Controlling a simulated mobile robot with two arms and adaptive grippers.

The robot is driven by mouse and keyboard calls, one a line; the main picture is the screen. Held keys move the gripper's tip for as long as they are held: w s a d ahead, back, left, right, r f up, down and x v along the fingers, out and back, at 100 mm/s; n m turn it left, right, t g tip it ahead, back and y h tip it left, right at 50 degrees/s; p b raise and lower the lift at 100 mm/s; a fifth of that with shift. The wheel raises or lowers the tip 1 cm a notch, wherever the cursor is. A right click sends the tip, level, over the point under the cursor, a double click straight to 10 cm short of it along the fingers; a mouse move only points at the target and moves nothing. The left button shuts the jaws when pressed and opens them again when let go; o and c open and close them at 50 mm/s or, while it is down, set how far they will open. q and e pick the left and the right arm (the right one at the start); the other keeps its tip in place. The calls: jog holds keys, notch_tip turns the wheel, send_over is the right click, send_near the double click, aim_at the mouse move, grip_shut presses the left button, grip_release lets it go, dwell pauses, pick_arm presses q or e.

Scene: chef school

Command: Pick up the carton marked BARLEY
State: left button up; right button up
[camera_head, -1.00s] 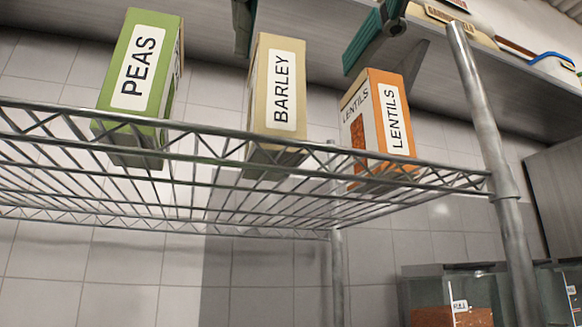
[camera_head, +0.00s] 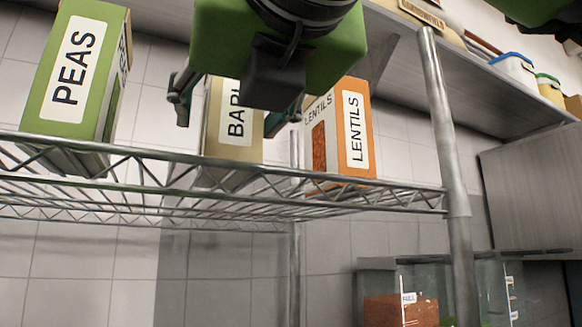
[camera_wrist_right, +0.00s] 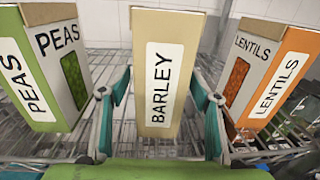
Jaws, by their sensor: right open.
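The beige carton marked BARLEY (camera_head: 216,140) stands upright on the wire shelf, between the other two cartons. My left gripper is not in view.
The green PEAS carton (camera_head: 75,80) stands left and the orange LENTILS carton (camera_head: 345,135) stands close on the right. The wire shelf (camera_head: 120,170) has a raised front rail and a metal post (camera_head: 442,110) at right. A higher shelf (camera_head: 500,85) holds containers.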

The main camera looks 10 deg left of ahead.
jog(key=shift+x, duration=0.8)
jog(key=shift+w+a+f, duration=0.1)
jog(key=shift+w+a, duration=0.05)
jog(key=shift+w, duration=0.2)
jog(key=shift+s, duration=0.25)
jog(key=c, duration=1.3)
grip_shut()
jog(key=shift+w, duration=0.1)
jog(key=shift+r, duration=0.25)
